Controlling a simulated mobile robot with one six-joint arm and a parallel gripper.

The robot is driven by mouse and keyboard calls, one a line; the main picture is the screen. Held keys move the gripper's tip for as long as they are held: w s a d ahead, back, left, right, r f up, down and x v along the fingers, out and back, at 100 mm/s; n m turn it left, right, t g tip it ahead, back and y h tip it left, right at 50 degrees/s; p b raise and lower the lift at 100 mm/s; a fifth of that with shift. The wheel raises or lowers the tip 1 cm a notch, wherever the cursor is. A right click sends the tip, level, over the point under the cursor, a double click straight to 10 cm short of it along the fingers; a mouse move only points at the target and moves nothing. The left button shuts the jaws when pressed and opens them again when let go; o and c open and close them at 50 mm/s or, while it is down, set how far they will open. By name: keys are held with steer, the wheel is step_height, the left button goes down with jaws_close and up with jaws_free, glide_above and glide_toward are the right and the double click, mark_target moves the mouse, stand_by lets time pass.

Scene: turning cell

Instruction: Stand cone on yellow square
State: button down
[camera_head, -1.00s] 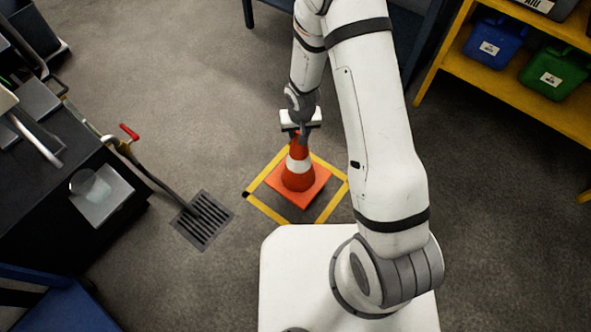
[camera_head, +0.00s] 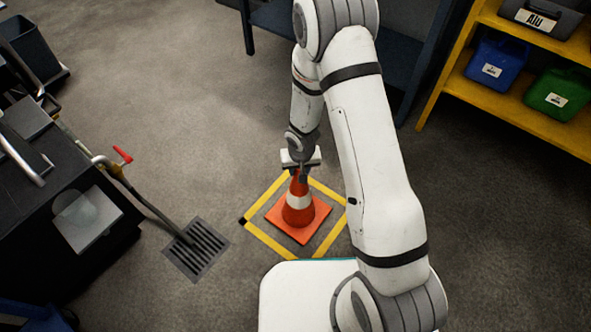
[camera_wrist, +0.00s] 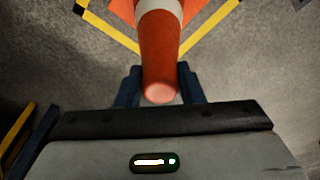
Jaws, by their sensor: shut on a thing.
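The orange cone (camera_head: 298,214) with a white band is upright inside the yellow square (camera_head: 268,243) taped on the floor. Its base lies within the tape outline and appears to be on or very near the floor; I cannot tell exact contact. My gripper (camera_head: 300,172) is at the cone's top, shut on it. In the wrist view the cone's tip (camera_wrist: 160,88) sits between the two dark blue fingers (camera_wrist: 160,90), and yellow tape (camera_wrist: 112,30) shows around the base. The tape's right side is partly hidden by my arm.
A yellow shelf (camera_head: 520,105) with blue and green bins stands at the right. Floor behind the square is clear.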

steer(key=c, duration=0.9)
jaws_free()
steer(key=shift+c, duration=0.2)
